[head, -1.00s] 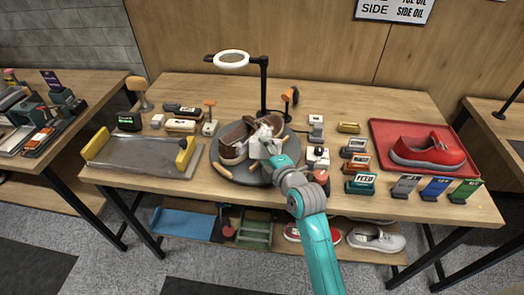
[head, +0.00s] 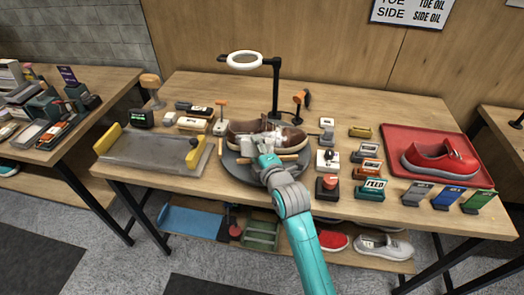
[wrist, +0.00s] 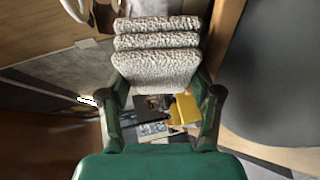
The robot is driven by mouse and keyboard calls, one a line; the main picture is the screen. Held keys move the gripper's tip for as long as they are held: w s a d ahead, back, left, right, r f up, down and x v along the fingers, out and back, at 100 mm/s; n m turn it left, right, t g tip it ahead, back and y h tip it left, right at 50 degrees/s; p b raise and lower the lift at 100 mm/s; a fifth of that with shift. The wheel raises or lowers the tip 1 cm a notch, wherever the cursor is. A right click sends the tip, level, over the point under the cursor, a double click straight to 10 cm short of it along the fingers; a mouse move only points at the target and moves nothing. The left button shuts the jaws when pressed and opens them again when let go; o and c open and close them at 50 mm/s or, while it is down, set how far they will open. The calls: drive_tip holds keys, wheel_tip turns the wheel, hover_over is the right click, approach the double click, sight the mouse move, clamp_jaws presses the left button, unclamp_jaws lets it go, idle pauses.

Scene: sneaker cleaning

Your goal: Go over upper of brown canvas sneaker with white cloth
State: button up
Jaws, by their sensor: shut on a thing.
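The brown canvas sneaker (head: 292,137) lies roughly left to right on the dark round turntable (head: 238,173) in the middle of the bench. My gripper (head: 264,158) is at the near side of the sneaker. It is shut on the white cloth (head: 268,141), which shows as a pale patch against the middle of the sneaker's upper. In the wrist view the cloth (wrist: 157,69) is a thick, folded, rough-textured pad between the two fingers. The sneaker is not recognisable there. Whether the cloth presses on the upper or hovers just over it, I cannot tell.
A ring lamp (head: 243,60) stands behind the turntable. A grey tray with yellow ends (head: 150,150) is on the left. A red tray (head: 400,132) with a red shoe (head: 440,158) is on the right. A red-topped button box (head: 327,187) and small labelled boxes stand close to my arm's right.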

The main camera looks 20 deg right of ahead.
sight(245, 150)
drive_tip(key=shift+w+a+f, duration=0.2)
drive_tip(key=shift+w+a, duration=0.05)
drive_tip(key=shift+a, duration=0.3)
drive_tip(key=shift+w+a+f, duration=0.15)
drive_tip(key=shift+w+a, duration=0.1)
drive_tip(key=shift+a, duration=0.25)
drive_tip(key=shift+w+a+r, duration=0.2)
drive_tip(key=shift+w+a, duration=1.1)
drive_tip(key=shift+a, duration=0.15)
drive_tip(key=s+a+r, duration=0.1)
drive_tip(key=s+a, duration=0.2)
drive_tip(key=s, duration=0.1)
drive_tip(key=shift+s+a+r, duration=0.25)
drive_tip(key=shift+s, duration=0.15)
drive_tip(key=shift+s+a+r, duration=0.2)
drive_tip(key=shift+s+a, duration=0.25)
drive_tip(key=shift+s, duration=0.15)
drive_tip(key=shift+s+a+r, duration=0.15)
drive_tip(key=shift+s+a, duration=0.25)
drive_tip(key=shift+s, duration=0.15)
